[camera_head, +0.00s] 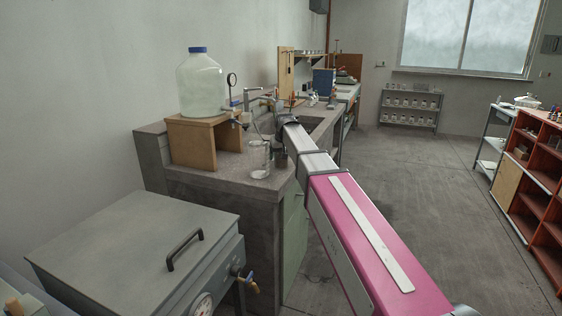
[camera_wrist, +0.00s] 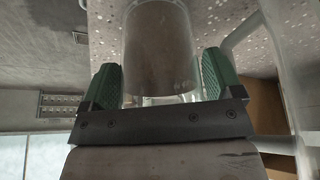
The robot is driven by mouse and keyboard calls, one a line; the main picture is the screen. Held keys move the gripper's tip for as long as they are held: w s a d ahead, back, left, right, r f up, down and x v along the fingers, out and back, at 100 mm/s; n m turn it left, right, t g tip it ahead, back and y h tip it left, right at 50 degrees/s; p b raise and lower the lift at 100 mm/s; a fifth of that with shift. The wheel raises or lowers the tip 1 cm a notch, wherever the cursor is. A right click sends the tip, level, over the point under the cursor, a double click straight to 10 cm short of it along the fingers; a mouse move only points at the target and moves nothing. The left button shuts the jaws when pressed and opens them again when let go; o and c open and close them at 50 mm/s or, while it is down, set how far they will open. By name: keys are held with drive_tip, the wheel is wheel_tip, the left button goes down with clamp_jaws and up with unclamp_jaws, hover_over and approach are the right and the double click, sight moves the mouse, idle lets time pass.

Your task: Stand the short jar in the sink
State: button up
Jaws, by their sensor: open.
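In the wrist view, my gripper (camera_wrist: 158,60) is open, with a green-padded finger on each side of a clear glass jar (camera_wrist: 160,35). Narrow gaps show between the jar and the pads. In the head view my arm reaches over the concrete bench and hides most of the gripper. A clear glass vessel (camera_head: 259,160) stands upright at the bench's near corner. Beside it, another vessel (camera_head: 280,156) is partly covered by my arm. I cannot tell for sure which of them is the short jar. The sink (camera_head: 316,123) is a recess farther along the bench, partly hidden by my arm.
A large bottle with a blue cap (camera_head: 202,85) stands on a wooden stand (camera_head: 192,142) at the bench's left. A tap (camera_head: 250,93) rises behind the vessels. A grey lidded box (camera_head: 135,235) stands in front. Open floor (camera_head: 430,190) lies to the right.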

drive_tip(key=c, duration=0.8)
drive_tip(key=shift+r, duration=0.2)
drive_tip(key=shift+c, duration=0.2)
